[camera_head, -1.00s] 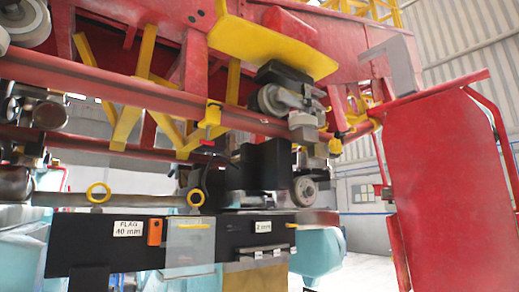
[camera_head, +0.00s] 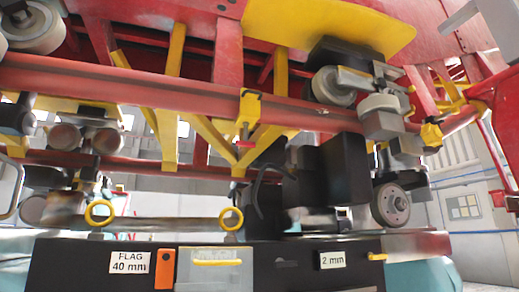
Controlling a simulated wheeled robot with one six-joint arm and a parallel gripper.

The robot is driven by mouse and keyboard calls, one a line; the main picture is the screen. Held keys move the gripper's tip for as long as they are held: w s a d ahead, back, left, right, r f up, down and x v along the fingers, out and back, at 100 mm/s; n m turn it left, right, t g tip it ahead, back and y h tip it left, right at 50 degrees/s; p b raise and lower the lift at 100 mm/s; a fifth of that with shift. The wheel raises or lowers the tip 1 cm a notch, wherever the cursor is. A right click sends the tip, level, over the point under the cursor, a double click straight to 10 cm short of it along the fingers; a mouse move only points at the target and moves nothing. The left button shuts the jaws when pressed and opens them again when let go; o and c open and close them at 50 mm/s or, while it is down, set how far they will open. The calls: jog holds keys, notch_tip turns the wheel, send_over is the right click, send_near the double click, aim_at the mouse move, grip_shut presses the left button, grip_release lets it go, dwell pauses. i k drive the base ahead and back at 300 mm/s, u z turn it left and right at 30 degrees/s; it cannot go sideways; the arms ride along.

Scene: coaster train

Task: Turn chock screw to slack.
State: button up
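Yellow clamp-like blocks sit on the red tube rail of the coaster train. One, with a red part below it, is near the middle (camera_head: 250,107); another is at the right (camera_head: 431,133). I cannot tell for sure which of these, if any, is the chock, and no screw is clearly readable. A wheel assembly with grey rollers (camera_head: 333,86) and a lower wheel (camera_head: 391,205) stands right of the middle block. My gripper is not in view.
A black bench (camera_head: 80,262) crosses the bottom, with labels "FLAG 40 mm" and "2 mm", an orange piece (camera_head: 165,268) and a clear box (camera_head: 215,270). A yellow plate (camera_head: 330,25) overhangs above.

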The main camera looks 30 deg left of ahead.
aim_at(245, 143)
jog(key=u, duration=0.35)
jog(key=i, duration=0.65)
jog(key=u, duration=0.55)
